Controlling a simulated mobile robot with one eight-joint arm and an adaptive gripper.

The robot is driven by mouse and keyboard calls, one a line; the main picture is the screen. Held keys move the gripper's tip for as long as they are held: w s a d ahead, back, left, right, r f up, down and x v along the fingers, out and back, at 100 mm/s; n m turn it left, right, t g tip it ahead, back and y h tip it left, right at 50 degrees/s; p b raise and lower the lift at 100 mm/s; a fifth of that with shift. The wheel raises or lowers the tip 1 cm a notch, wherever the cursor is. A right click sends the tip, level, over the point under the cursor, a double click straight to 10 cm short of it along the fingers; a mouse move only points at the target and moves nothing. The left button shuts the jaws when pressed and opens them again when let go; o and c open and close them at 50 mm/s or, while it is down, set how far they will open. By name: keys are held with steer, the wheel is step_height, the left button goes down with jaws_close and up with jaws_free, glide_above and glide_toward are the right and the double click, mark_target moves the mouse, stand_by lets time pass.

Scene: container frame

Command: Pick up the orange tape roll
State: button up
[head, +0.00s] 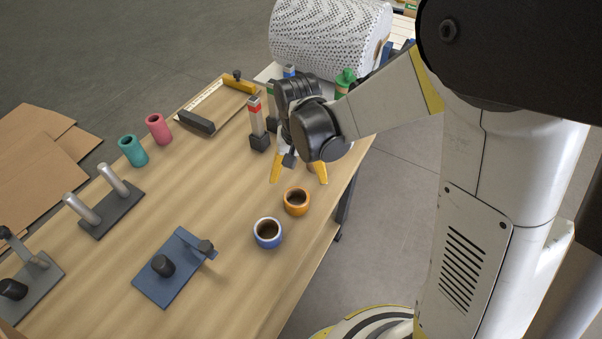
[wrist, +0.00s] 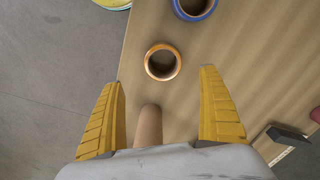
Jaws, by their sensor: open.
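The orange tape roll (head: 297,201) lies on the wooden table near its right edge in the head view. In the wrist view the orange tape roll (wrist: 162,62) is a ring with a dark centre, ahead of my fingertips. My gripper (head: 299,179) is open, with its yellow fingers above the table just behind the roll and apart from it. In the wrist view my gripper (wrist: 160,92) has nothing between its fingertips. A tan cylinder (wrist: 149,125) stands below and between the fingers, farther back than the roll.
A blue tape roll (head: 268,233) lies close to the orange one. A blue fixture (head: 172,267) stands to the left. Red-topped grey tool (head: 257,122) stands upright left of my gripper. A dotted white roll (head: 330,35) is at the back. The table middle is clear.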

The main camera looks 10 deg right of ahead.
mark_target(296, 201)
steer(key=f+b, duration=0.1)
steer(key=f, duration=0.2)
steer(key=f+b, duration=0.1)
steer(key=f, duration=0.3)
steer(key=f+b, duration=0.2)
steer(key=f, duration=0.1)
steer(key=shift+s+a+f, duration=0.1)
steer(key=shift+a+f, duration=0.2)
steer(key=shift+a, duration=0.1)
steer(key=shift+r, duration=0.1)
steer(key=c, duration=1.3)
